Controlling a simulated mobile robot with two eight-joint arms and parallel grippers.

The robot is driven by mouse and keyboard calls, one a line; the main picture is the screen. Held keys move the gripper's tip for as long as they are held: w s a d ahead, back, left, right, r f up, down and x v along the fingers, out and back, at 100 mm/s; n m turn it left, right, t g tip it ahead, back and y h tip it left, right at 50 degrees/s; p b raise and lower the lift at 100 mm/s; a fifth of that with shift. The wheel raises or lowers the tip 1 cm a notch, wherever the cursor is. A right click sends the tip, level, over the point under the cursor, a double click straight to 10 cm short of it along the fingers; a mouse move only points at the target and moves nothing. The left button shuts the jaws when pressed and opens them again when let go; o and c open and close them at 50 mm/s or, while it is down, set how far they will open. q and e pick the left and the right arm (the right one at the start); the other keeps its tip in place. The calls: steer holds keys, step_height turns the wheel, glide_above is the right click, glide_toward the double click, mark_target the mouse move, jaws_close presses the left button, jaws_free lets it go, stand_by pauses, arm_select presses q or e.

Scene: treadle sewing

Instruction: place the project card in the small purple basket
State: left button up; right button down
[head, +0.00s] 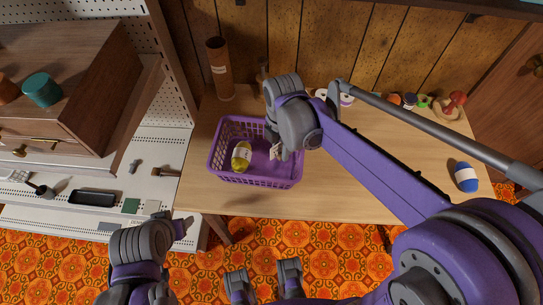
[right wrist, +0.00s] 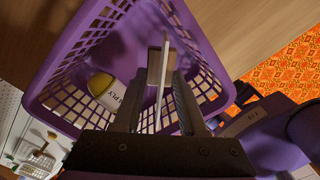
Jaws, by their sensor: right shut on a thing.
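My right gripper (head: 277,148) points down at the basket's right part. It is shut on the pale project card (head: 274,154), which is mostly hidden by the hand in the head view. In the right wrist view the card (right wrist: 162,75) stands nearly edge-on between the fingers (right wrist: 157,105), over the basket interior (right wrist: 130,40). I cannot tell whether it touches the floor. My left gripper (head: 183,228) is low at left, away from the table; its jaws are unclear.
A brown cardboard tube (head: 219,70) stands behind the basket. A blue yarn ball (head: 466,177) is at the table's right, and a red pincushion-like item (head: 453,104) with small spools is at the back right. The table's front middle (head: 340,195) is clear.

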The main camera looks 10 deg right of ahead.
mark_target(279, 167)
step_height(279, 167, down, 3)
steer(key=shift+s+r, duration=0.1)
steer(key=shift+f+b, duration=0.4)
steer(key=shift+f, duration=1.8)
steer(key=shift+f, duration=0.2)
steer(key=shift+c, duration=2.3)
jaws_free()
steer(key=shift+r, duration=0.1)
steer(key=shift+r, duration=0.3)
step_height(279, 167, up, 12)
steer(key=shift+f+p, duration=0.15)
steer(key=shift+p, duration=0.65)
